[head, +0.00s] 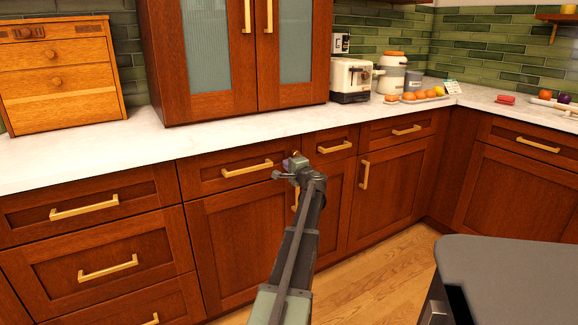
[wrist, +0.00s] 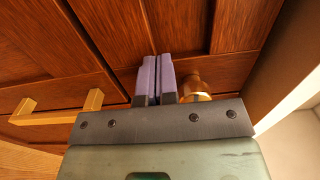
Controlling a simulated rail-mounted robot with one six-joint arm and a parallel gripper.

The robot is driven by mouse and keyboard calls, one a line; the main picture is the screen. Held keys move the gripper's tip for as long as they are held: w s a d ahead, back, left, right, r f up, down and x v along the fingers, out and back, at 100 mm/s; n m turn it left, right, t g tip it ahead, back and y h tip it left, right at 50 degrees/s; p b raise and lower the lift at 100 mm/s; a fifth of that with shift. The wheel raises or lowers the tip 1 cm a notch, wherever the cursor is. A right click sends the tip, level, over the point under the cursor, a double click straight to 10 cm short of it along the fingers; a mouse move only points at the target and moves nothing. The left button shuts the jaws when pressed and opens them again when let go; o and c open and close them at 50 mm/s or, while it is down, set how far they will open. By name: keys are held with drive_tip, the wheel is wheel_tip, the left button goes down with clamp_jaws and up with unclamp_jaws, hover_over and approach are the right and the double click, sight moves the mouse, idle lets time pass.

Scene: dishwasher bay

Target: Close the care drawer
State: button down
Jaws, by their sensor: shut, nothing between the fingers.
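My gripper (head: 292,164) is at the cabinet fronts just below the counter edge. In the wrist view its two purple-grey fingers (wrist: 157,68) are together with nothing between them, and they point at a wooden front (wrist: 185,30). A round brass knob (wrist: 194,87) is right beside the fingers; I cannot tell whether they touch the wood. In the head view, the knob (head: 296,154) shows small behind the gripper. No label marks the care drawer, and my gripper hides part of the front here. The neighbouring drawer fronts (head: 213,180) look flush.
A gold bar handle (wrist: 60,108) stands out near the fingers in the wrist view. Other drawers with bar handles (head: 333,147) line the run. The white counter (head: 230,138) overhangs above. A grey-topped unit (head: 510,262) stands at the lower right.

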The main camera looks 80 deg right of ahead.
drive_tip(key=v, duration=1.4)
drive_tip(key=w+a+f+n+g+y, duration=0.3)
drive_tip(key=w+a+f+n+y, duration=0.2)
drive_tip(key=w+a, duration=0.6)
drive_tip(key=w+a+f+n+g+y, duration=0.2)
drive_tip(key=w+a+f+n+y, duration=0.3)
drive_tip(key=w+a, duration=0.6)
drive_tip(key=w+a+f+n+g+y, duration=0.3)
drive_tip(key=w+a+f+n+y, duration=0.25)
drive_tip(key=a, duration=0.75)
drive_tip(key=w+a+n+g+h, duration=0.1)
drive_tip(key=w+a+n, duration=0.25)
drive_tip(key=a, duration=0.95)
drive_tip(key=w+a+f+n+g+h, duration=0.1)
drive_tip(key=w+a+n+g, duration=0.2)
drive_tip(key=a, duration=1.1)
drive_tip(key=w+a+n, duration=0.4)
drive_tip(key=a+n, duration=0.1)
drive_tip(key=a, duration=0.8)
wheel_tip(320, 180, up, 32)
drive_tip(key=p, duration=3.3)
drive_tip(key=shift+d+r, duration=0.2)
drive_tip(key=shift+d, duration=0.3)
drive_tip(key=shift+s, duration=0.15)
